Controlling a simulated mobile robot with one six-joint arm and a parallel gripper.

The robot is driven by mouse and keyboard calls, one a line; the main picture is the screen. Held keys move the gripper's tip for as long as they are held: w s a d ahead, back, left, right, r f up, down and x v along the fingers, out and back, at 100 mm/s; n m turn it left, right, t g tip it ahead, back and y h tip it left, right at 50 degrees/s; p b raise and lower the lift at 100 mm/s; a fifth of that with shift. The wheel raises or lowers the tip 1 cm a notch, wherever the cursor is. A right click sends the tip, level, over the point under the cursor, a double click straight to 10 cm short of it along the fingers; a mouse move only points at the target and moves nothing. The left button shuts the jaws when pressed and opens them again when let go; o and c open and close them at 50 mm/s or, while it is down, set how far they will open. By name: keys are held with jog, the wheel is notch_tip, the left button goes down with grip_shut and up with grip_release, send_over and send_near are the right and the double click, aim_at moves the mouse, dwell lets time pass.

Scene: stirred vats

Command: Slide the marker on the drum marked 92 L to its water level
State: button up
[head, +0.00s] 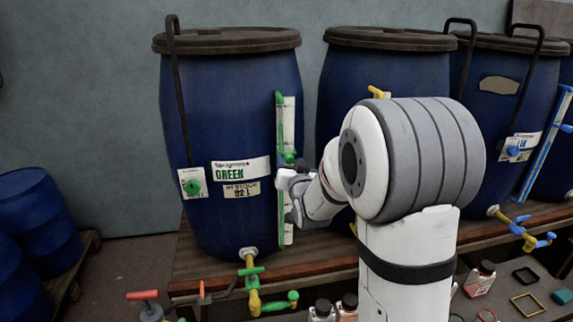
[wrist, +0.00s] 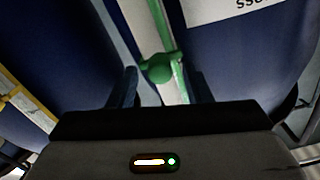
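The drum (head: 230,120) is blue with a dark lid and labels reading GREEN and 92 L (head: 241,189). A white level gauge with a green rail (head: 280,120) runs up its right side. The green marker (head: 289,158) sits around mid-height on the gauge, just above my gripper (head: 290,188). In the wrist view the round green marker (wrist: 158,68) lies between the two dark fingertips of my gripper (wrist: 163,78). The fingers stand apart, with gaps beside the marker. My wrist covers part of the lower gauge. I cannot make out the water level.
More blue drums (head: 385,75) stand to the right on the wooden bench (head: 330,258); one has a blue gauge (head: 545,145). Taps, including a green and yellow one (head: 253,285), stick out in front. Small bottles (head: 322,311) stand lower down.

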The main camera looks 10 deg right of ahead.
grip_shut()
dwell(0.3)
